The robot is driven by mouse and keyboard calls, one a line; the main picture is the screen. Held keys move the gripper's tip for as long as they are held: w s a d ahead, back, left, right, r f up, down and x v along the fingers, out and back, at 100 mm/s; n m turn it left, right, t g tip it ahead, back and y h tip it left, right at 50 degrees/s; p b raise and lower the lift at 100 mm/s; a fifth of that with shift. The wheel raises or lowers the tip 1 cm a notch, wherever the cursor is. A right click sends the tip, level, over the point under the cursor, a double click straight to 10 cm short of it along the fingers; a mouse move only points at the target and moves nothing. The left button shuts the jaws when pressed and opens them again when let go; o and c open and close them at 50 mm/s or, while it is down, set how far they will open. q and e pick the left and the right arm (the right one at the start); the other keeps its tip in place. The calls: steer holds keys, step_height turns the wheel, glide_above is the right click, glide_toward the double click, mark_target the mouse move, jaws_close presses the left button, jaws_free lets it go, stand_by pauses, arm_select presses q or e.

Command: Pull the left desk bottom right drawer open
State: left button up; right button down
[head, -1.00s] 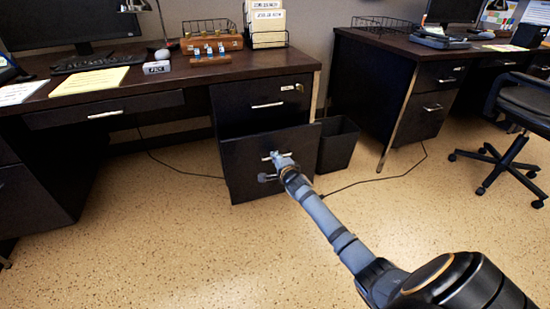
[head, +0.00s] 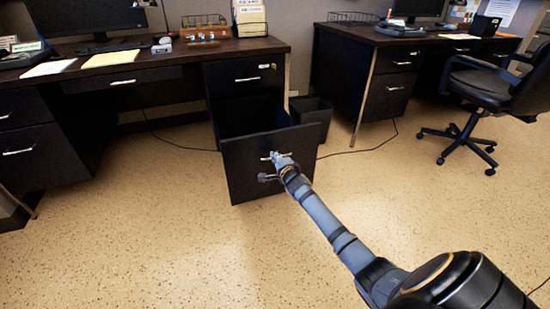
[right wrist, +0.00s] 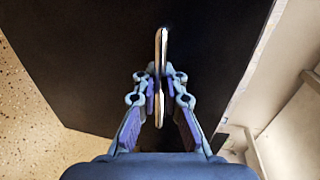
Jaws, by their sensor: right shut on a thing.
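The bottom right drawer (head: 248,182) of the left desk (head: 150,52) stands well out from the desk, and its dark inside shows behind the front. My right gripper (head: 273,167) is at the middle of the drawer front, shut on its metal handle. In the right wrist view the handle (right wrist: 161,50) runs between the two fingers of the right gripper (right wrist: 160,88), with the dark drawer front (right wrist: 100,50) behind it. My left gripper is not in view.
The top right drawer (head: 245,78) of the left desk is shut. A black waste bin (head: 312,115) stands beside the open drawer. The second desk (head: 345,75) and an office chair (head: 490,90) are at the right. The speckled floor (head: 150,240) in front is clear.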

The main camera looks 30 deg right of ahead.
steer(key=shift+s+r, duration=0.1)
steer(key=shift+s, duration=0.05)
steer(key=c, duration=1.7)
jaws_free()
steer(key=shift+c, duration=0.2)
steer(key=v, duration=1.2)
steer(key=shift+d, duration=0.1)
